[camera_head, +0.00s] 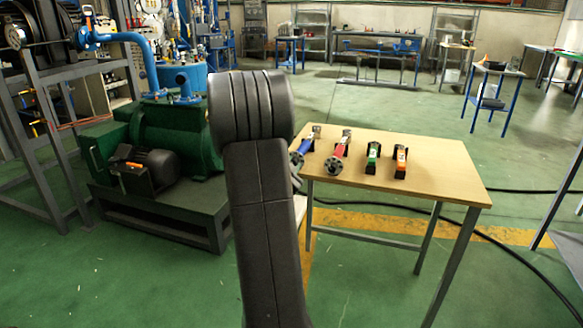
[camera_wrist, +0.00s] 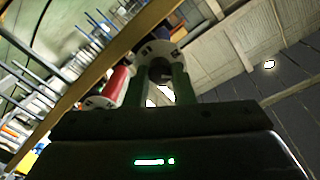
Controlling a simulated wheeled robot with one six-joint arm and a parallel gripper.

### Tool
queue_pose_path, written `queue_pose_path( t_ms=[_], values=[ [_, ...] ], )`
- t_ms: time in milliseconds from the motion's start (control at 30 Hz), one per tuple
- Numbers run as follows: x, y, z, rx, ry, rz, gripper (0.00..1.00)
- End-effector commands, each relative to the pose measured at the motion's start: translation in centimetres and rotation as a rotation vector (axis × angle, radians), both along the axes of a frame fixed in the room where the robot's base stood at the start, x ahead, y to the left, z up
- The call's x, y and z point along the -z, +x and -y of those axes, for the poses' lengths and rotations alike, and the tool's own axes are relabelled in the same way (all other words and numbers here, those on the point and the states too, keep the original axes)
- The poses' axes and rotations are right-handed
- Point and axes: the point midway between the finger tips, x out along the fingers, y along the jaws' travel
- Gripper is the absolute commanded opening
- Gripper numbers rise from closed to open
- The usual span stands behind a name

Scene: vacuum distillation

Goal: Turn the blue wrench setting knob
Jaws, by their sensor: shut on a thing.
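The blue wrench (camera_head: 306,146) lies near the left edge of the wooden table, its round grey setting knob (camera_head: 296,158) facing me and partly hidden by my arm. In the wrist view this knob (camera_wrist: 158,52) is a pale disc with dark holes, with a little blue behind it. My gripper (camera_wrist: 163,75) has its two fingers at the knob's centre and is shut on it. In the head view my arm hides most of the gripper. The red wrench (camera_head: 341,148) lies just to the right; it also shows in the wrist view (camera_wrist: 117,84).
A green tool (camera_head: 373,157) and an orange tool (camera_head: 400,161) lie further right on the wooden table (camera_head: 445,178). The table's right side is bare. A green pump machine (camera_head: 175,135) stands left. A black cable (camera_head: 530,270) crosses the floor at right.

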Motion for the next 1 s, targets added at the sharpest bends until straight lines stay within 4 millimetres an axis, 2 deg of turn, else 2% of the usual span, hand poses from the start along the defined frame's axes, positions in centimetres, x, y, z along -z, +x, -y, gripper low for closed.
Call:
queue_pose_path(
  t_ms=[167, 200, 267, 300, 667, 767, 1000],
  values=[
    [0.1, 0.0, 0.0, 0.000, 0.000, -0.002, 0.00],
    [0.1, 0.0, 0.0, 0.000, 0.000, -0.002, 0.30],
    [0.1, 0.0, 0.0, 0.000, 0.000, -0.002, 0.41],
    [0.1, 0.0, 0.0, 0.000, 0.000, -0.002, 0.44],
    [-0.1, -0.6, -0.3, 0.000, -0.001, 0.000, 0.44],
    [-0.1, -2.0, -0.7, -0.001, 0.000, -0.002, 0.44],
    [-0.3, -7.1, -2.6, -0.003, -0.001, -0.002, 0.44]
  ],
)
